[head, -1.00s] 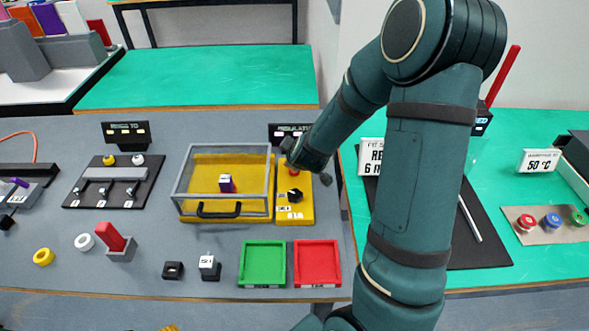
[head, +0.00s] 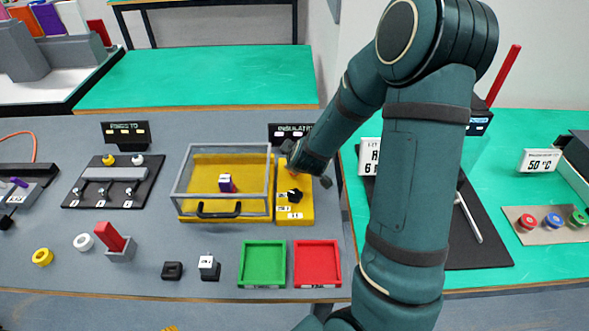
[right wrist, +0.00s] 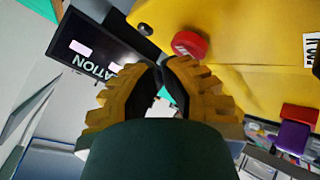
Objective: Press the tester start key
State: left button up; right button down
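The yellow tester (head: 294,216) stands mid-bench, with a clear-lidded box (head: 222,172) on its left holding a purple and white block (head: 227,184). A black knob (head: 294,195) sits on its right panel. A red round button (right wrist: 190,45) shows on the yellow panel in the right wrist view, beyond my fingertips and apart from them in the picture; the arm mostly hides it in the head view. My right gripper (right wrist: 165,72) looks shut and empty, its fingertips close together. A yellow piece at the head view's bottom edge (head: 170,328) may be my left gripper, mostly out of frame.
A dark insulation sign (head: 292,131) stands just behind the tester, close to my right gripper. A green tray (head: 263,285) and a red tray (head: 317,285) lie in front. A small black stud (right wrist: 145,29) sits beside the red button.

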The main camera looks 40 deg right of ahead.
jog(key=shift+f, duration=0.35)
jog(key=shift+r, duration=0.1)
dwell(0.5)
jog(key=shift+r+p, duration=0.75)
jog(key=shift+p, duration=0.15)
jog(key=shift+r, duration=0.1)
notch_tip(320, 180, up, 5)
jog(key=p, duration=0.5)
dwell(0.5)
